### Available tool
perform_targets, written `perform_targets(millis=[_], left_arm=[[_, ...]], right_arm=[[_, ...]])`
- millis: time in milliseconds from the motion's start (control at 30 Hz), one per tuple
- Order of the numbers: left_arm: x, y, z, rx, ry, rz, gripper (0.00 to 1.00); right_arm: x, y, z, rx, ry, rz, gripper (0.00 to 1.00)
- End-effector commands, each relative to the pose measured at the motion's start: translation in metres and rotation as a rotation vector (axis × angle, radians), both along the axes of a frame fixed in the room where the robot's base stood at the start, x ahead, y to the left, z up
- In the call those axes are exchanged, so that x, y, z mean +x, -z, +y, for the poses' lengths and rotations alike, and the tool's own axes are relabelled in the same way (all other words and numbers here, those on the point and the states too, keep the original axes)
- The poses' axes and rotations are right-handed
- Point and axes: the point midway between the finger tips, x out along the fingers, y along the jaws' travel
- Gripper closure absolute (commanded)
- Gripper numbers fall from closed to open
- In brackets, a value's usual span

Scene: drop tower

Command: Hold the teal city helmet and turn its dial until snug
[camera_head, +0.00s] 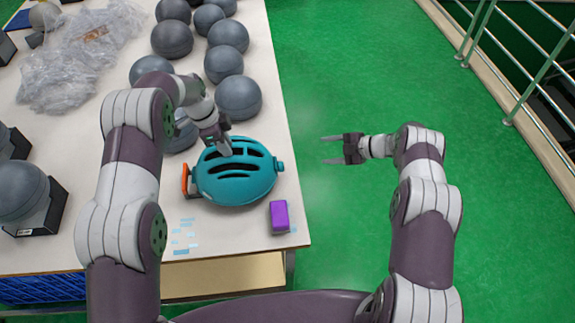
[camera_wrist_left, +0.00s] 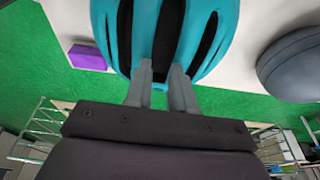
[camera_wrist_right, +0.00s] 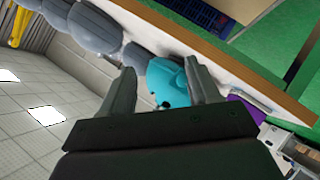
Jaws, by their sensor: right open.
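The teal helmet (camera_head: 238,188) with dark vent slots lies at the front right of the table. A small teal knob (camera_head: 280,166), which looks like the dial, sticks out at its right end. My left gripper (camera_head: 224,147) is at the helmet's far side. In the left wrist view its fingers (camera_wrist_left: 162,75) are partly apart with helmet shell between them, so it looks shut on the helmet; the contact itself is partly hidden. My right gripper (camera_head: 332,149) is open and empty, beyond the table's right edge. Its fingers (camera_wrist_right: 160,85) frame the distant helmet (camera_wrist_right: 170,82).
A purple block (camera_head: 279,217) stands near the table's front right corner. An orange piece (camera_head: 186,181) is against the helmet's left end. Several grey balls (camera_head: 238,97) and a clear plastic heap (camera_head: 75,70) fill the table (camera_head: 120,240) behind. The green floor (camera_head: 370,230) to the right is free.

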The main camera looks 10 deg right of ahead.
Motion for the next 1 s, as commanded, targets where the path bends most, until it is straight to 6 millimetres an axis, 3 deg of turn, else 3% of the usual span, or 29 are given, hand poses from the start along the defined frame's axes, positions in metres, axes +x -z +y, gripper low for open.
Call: perform_targets(millis=[33,100,200,367,700,1000], left_arm=[[-0.006,0.01,0.0,0.002,0.001,0.021,0.77],[-0.006,0.01,0.0,0.002,0.001,0.021,0.77],[-0.006,0.01,0.0,0.002,0.001,0.021,0.77],[-0.006,0.01,0.0,0.002,0.002,0.022,0.77],[-0.006,0.01,0.0,0.002,0.002,0.022,0.77],[-0.006,0.01,0.0,0.003,0.001,0.021,0.77]], right_arm=[[-0.018,-0.006,0.011,0.073,-0.067,0.088,0.39],[-0.041,-0.014,0.022,0.16,-0.13,0.22,0.39],[-0.05,-0.023,0.029,0.235,-0.134,0.321,0.39],[-0.047,-0.016,0.048,0.249,-0.12,0.357,0.39],[-0.033,0.013,0.121,0.246,-0.118,0.353,0.39],[-0.029,0.02,0.139,0.246,-0.115,0.35,0.39]])
